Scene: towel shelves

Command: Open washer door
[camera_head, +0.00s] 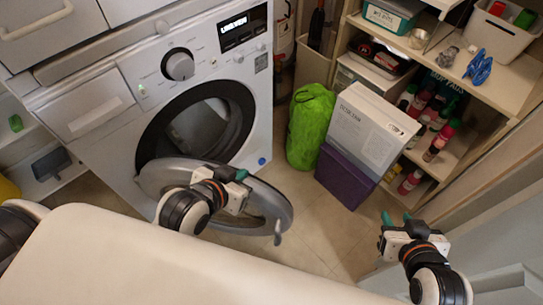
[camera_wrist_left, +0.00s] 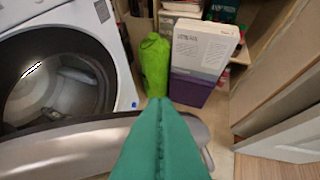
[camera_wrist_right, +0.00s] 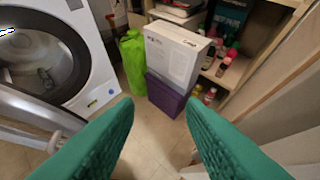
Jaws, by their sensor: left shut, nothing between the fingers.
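The white washer (camera_head: 105,125) stands at the left in the head view. Its round door (camera_head: 270,200) is swung far out from the drum opening (camera_head: 205,125), which shows dark and uncovered. My left gripper (camera_head: 242,178) is over the inner side of the door ring, its green fingers shut with nothing between them. In the left wrist view the door rim (camera_wrist_left: 60,145) passes behind the shut fingers; I cannot tell whether they touch it. My right gripper (camera_head: 396,220) is open and empty, to the right of the door. The door also shows at the left of the right wrist view (camera_wrist_right: 35,115).
Wooden shelves (camera_head: 470,150) with bottles are at the right. Tiled floor between door and right gripper is clear.

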